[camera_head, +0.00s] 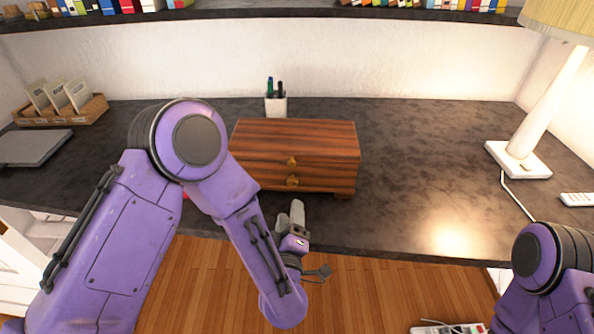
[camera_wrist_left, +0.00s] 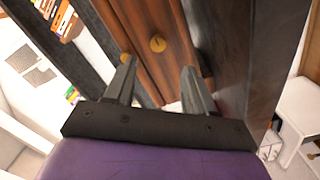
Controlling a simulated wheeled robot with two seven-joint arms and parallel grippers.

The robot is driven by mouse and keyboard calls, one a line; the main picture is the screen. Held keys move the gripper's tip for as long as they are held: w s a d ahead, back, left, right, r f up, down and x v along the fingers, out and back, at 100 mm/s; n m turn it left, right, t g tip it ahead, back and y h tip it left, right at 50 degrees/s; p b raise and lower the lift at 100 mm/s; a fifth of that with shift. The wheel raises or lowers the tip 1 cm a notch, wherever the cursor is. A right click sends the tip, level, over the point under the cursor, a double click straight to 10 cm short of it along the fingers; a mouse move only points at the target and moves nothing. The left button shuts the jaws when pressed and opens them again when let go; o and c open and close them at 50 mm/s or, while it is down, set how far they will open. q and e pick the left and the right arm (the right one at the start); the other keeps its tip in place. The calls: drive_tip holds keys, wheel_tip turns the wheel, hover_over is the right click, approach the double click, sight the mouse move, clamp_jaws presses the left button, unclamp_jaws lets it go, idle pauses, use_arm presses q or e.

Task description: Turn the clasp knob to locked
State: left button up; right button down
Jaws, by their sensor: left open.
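A brown striped wooden box (camera_head: 297,141) stands on the dark desk, with two round brass-coloured knobs on its front, an upper knob (camera_head: 292,161) and a lower knob (camera_head: 292,181). I cannot tell which is the clasp knob or its setting. My left gripper (camera_head: 297,209) is open and empty, just in front of the box near the desk's front edge. In the left wrist view, the gripper (camera_wrist_left: 157,67) points at the box front. One knob (camera_wrist_left: 157,43) shows between and beyond the fingertips; the other (camera_wrist_left: 125,57) shows by the left fingertip. My right gripper is out of view.
A pen cup (camera_head: 276,105) stands behind the box. A lamp (camera_head: 519,160) and a remote (camera_head: 577,199) are at the right. A wooden file tray (camera_head: 62,112) and a grey laptop-like slab (camera_head: 32,147) are at the left. The desk right of the box is clear.

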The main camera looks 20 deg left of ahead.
sight(292, 184)
use_arm(q)
drive_tip(key=x, duration=0.2)
drive_tip(key=p+x, duration=0.1)
drive_tip(key=r+p+x, duration=0.1)
drive_tip(key=x, duration=0.1)
drive_tip(key=shift+w+a, duration=0.25)
drive_tip(key=x, duration=0.4)
drive_tip(key=shift+w+f+p, duration=0.25)
drive_tip(key=shift+f+p, duration=0.05)
drive_tip(key=shift+f, duration=0.05)
drive_tip(key=shift+s, duration=0.1)
clamp_jaws()
